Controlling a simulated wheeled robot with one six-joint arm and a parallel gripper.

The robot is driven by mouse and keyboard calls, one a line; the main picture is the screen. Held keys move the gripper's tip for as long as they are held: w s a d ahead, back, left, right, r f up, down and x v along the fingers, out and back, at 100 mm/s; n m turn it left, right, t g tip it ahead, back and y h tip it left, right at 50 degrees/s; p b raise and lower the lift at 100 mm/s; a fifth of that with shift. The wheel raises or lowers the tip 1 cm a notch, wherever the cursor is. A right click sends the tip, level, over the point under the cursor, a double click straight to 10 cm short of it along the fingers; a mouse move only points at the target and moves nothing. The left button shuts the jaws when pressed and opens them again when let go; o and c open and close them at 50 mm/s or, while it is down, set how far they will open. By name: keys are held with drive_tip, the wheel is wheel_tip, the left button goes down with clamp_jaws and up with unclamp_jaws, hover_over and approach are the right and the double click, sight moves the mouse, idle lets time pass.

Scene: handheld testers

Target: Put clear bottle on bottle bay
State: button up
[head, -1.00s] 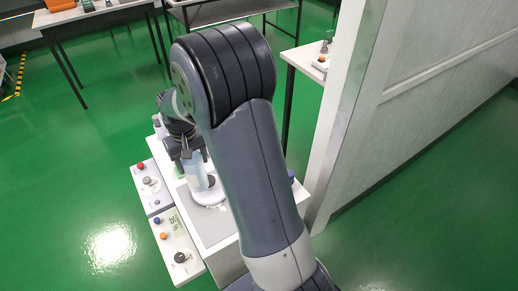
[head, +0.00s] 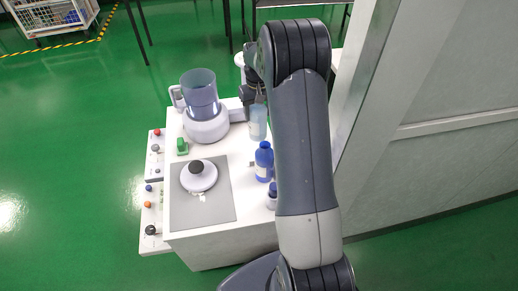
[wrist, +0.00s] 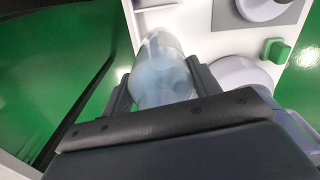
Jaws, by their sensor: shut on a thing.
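The clear bottle (head: 258,122), pale and bluish, hangs upright below my gripper (head: 257,98) at the table's far right in the head view. In the wrist view the bottle (wrist: 163,65) sits between the two dark fingers of my gripper (wrist: 163,90), which is shut on it. I cannot make out the bottle bay's outline; my arm covers part of that side. Whether the clear bottle touches the table is unclear.
A blender-like machine with a clear jar (head: 203,108) stands left of my gripper on the white table (head: 233,254). A green block (head: 182,147) and a white lid with a dark knob (head: 198,178) lie nearer. A grey partition (head: 358,95) rises on the right.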

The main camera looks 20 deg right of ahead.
sight(258, 131)
wheel_tip(258, 131, down, 9)
drive_tip(key=shift+f+b, duration=0.2)
drive_tip(key=shift+b, duration=0.45)
drive_tip(key=shift+f, duration=0.1)
drive_tip(key=shift+f, duration=0.1)
drive_tip(key=o, duration=1.3)
wheel_tip(258, 131, up, 12)
drive_tip(key=shift+r+p, duration=0.15)
drive_tip(key=shift+p, duration=0.8)
